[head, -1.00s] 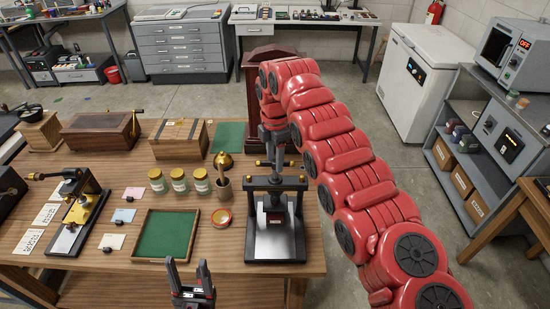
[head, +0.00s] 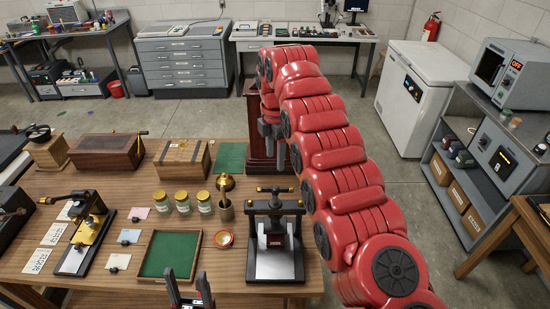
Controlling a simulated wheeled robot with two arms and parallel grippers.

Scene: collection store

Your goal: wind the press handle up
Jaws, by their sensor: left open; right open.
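The black press (head: 298,240) stands near the right end of the wooden table, with a pale bed plate and a dark block low inside its frame. Its press handle (head: 275,190) is a dark bar with brass ends, lying crosswise above the frame's top. My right gripper (head: 269,138) is open and empty, pointing down above and behind the handle, apart from it. My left gripper (head: 188,284) is open and empty at the bottom edge of the view, in front of the green-lined tray; its lower part is cut off.
A second press (head: 86,231) stands further left. Wooden boxes (head: 182,163) line the back.

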